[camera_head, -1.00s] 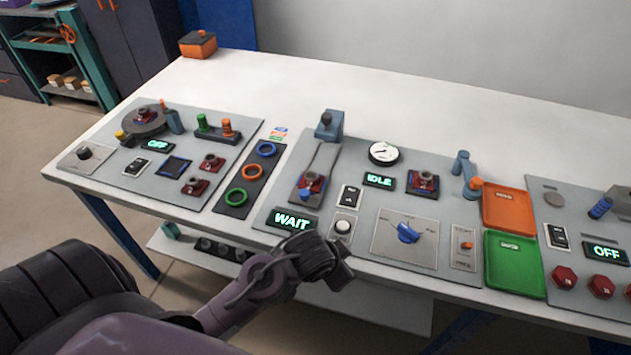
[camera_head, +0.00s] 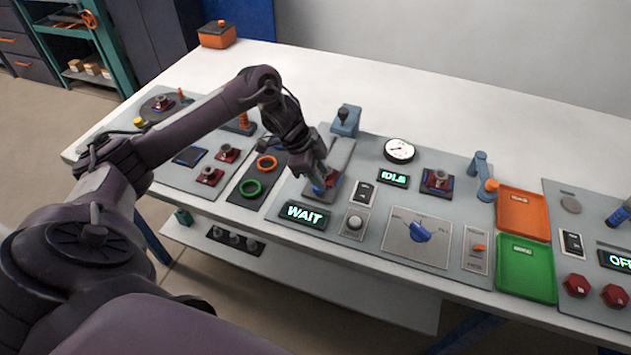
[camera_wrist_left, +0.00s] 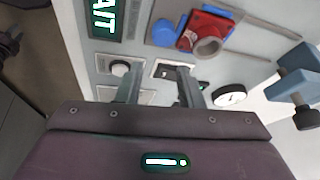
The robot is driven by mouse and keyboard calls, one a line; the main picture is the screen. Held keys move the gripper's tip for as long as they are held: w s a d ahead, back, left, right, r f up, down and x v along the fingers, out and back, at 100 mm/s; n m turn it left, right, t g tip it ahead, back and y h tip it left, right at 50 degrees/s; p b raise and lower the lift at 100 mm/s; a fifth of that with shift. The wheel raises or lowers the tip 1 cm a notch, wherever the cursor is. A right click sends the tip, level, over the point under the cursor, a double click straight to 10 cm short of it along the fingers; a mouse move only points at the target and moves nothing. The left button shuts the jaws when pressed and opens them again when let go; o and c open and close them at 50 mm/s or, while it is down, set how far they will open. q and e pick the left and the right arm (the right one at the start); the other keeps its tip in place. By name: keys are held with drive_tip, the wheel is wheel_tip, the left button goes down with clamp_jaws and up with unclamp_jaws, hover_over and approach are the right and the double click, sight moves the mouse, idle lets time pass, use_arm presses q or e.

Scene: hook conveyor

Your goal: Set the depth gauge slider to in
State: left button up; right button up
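A panel with a small orange slider (camera_head: 478,248) stands right of the blue rotary knob; I cannot read its labels or tell whether it is the depth gauge slider. A red carriage (camera_head: 334,179) with a blue knob sits on two rails behind the WAIT display; the wrist view shows the carriage (camera_wrist_left: 196,37) and the blue knob (camera_wrist_left: 163,33) clearly. A round white dial gauge (camera_head: 399,150) is to its right. My left gripper (camera_head: 320,183) is over the carriage in the head view, partly covering it. In the wrist view its fingers (camera_wrist_left: 160,72) are apart and empty. My right gripper is not shown.
A WAIT display (camera_head: 304,214), a black rocker switch (camera_head: 363,194) and a round white button (camera_head: 355,222) lie close by. A blue post (camera_head: 346,120) stands at the rails' far end. Orange (camera_head: 523,213) and green (camera_head: 526,267) trays lie right.

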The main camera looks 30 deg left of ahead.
use_arm(q)
drive_tip(key=s+a+r, duration=0.1)
drive_tip(key=a+r, duration=0.2)
drive_tip(key=a, duration=0.1)
drive_tip(key=shift+n+g, duration=0.3)
drive_tip(key=shift+n, duration=0.2)
drive_tip(key=shift+p+x, duration=0.3)
drive_tip(key=shift+x, duration=3.75)
drive_tip(key=shift+s, duration=0.15)
clamp_jaws()
